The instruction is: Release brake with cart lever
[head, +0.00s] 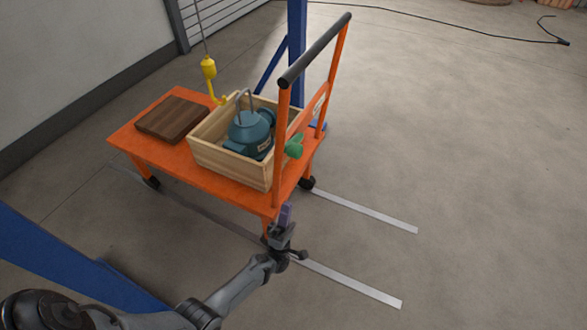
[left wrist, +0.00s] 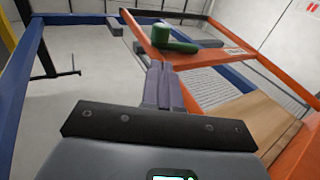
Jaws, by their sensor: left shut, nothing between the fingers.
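The orange cart (head: 170,171) stands on the floor with a black-topped push handle (head: 315,50) at its right end. A green lever (head: 294,148) sticks out at that end, between the handle posts. It also shows in the left wrist view (left wrist: 172,42), just beyond the fingertips. My left gripper (head: 287,207) is shut and empty, beside the cart's near corner and apart from the lever. Its closed purple-grey fingers (left wrist: 160,70) point toward the lever in the left wrist view. My right gripper is not in view.
On the cart stand a wooden crate (head: 225,164) with a teal pump (head: 247,133) and a brown board (head: 172,119). A yellow hoist hook (head: 209,69) hangs above. A blue post (head: 297,40) stands behind.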

